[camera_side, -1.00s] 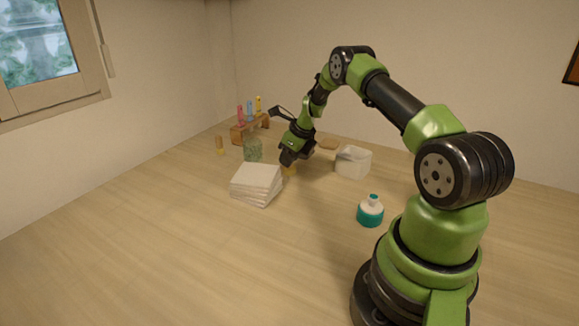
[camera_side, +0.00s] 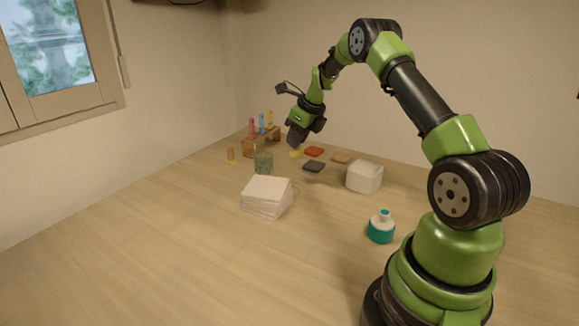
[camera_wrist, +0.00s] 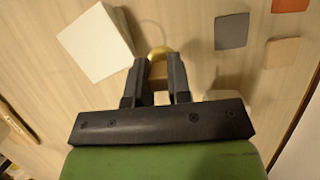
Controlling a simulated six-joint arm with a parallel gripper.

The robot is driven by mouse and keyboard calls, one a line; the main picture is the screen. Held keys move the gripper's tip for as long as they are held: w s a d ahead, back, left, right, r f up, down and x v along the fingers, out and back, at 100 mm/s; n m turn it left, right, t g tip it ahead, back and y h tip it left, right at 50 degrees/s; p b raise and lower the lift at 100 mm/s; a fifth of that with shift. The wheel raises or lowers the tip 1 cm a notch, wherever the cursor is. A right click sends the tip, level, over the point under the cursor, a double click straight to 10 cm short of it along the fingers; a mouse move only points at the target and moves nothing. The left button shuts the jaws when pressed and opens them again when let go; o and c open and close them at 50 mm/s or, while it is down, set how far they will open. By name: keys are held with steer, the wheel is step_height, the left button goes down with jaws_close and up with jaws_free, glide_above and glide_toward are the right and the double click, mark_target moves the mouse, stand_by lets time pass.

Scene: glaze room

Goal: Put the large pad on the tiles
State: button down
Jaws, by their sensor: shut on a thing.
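My gripper (camera_side: 295,145) is above the table near the back and is shut on the large pad. The pad's yellow underside (camera_side: 296,155) shows just below the jaws. In the wrist view the pad (camera_wrist: 161,51) sits between the two fingers (camera_wrist: 157,75), with a curved yellow edge and a brownish part partly hidden by them. The stack of white square tiles (camera_side: 266,196) stands in front of the gripper in the side view, its layers slightly uneven. In the wrist view the white tiles (camera_wrist: 95,42) lie to the upper left, apart from the pad.
A dark square (camera_side: 314,167), a red square (camera_side: 314,151) and a tan piece (camera_side: 340,158) lie flat nearby. A white tub (camera_side: 364,177) and teal-white bottle (camera_side: 381,227) stand right.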

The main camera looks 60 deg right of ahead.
steer(key=w+a+r, duration=0.2)
steer(key=a+r, duration=0.3)
steer(key=a, duration=0.6)
glide_toward(259, 184)
steer(key=shift+w+r, duration=0.15)
steer(key=shift+w, duration=0.55)
steer(key=shift+f, duration=2.05)
steer(key=c, duration=1.1)
jaws_free()
steer(key=shift+f, duration=0.1)
steer(key=shift+o, duration=0.2)
